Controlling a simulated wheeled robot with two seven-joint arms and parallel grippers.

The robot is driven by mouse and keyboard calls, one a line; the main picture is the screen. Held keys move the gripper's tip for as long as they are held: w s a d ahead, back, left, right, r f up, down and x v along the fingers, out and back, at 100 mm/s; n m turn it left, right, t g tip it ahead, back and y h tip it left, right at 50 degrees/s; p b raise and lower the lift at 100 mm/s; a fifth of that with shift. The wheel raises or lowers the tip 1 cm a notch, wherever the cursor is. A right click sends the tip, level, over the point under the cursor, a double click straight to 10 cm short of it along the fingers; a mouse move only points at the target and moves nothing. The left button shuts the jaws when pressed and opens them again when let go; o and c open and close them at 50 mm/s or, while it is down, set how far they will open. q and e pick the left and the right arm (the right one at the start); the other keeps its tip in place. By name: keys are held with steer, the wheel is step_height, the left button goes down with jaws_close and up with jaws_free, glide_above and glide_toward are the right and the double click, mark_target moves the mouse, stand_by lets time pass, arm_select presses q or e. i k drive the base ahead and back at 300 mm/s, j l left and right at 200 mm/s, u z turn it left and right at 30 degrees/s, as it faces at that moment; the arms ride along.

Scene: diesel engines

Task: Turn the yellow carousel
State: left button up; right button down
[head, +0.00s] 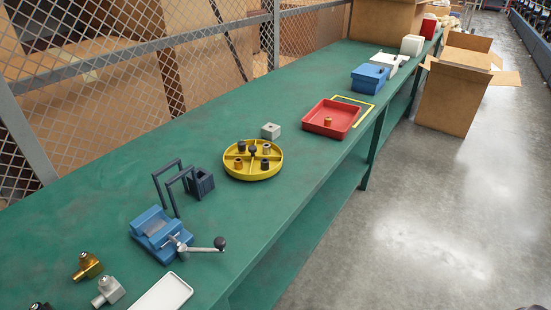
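The yellow carousel (252,175) is a round, shallow tray lying flat on the green workbench (330,165). Its inside is divided into compartments by yellow ribs. Several small dark and brass-brown cylindrical parts stand in it, and a dark knob or part (252,150) is near its middle. Neither of my grippers can be made out in the head view, and nothing is seen touching the carousel.
A blue vise (160,235) with a crank handle, a dark frame and square holder (203,183), fittings (88,265) and a white tray (163,293) are nearer. A grey block (271,130), red tray (331,118) and blue box (370,78) lie beyond. Mesh fencing backs the bench.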

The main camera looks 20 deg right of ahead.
mark_target(251, 170)
steer(key=i+l, duration=0.1)
steer(key=l, duration=0.25)
steer(key=i+l, duration=0.15)
steer(key=l, duration=0.2)
steer(key=i+l, duration=0.1)
steer(key=l, duration=0.3)
steer(key=i+l, duration=0.1)
steer(key=l, duration=0.25)
steer(key=i+l+z, duration=0.1)
steer(key=l, duration=0.25)
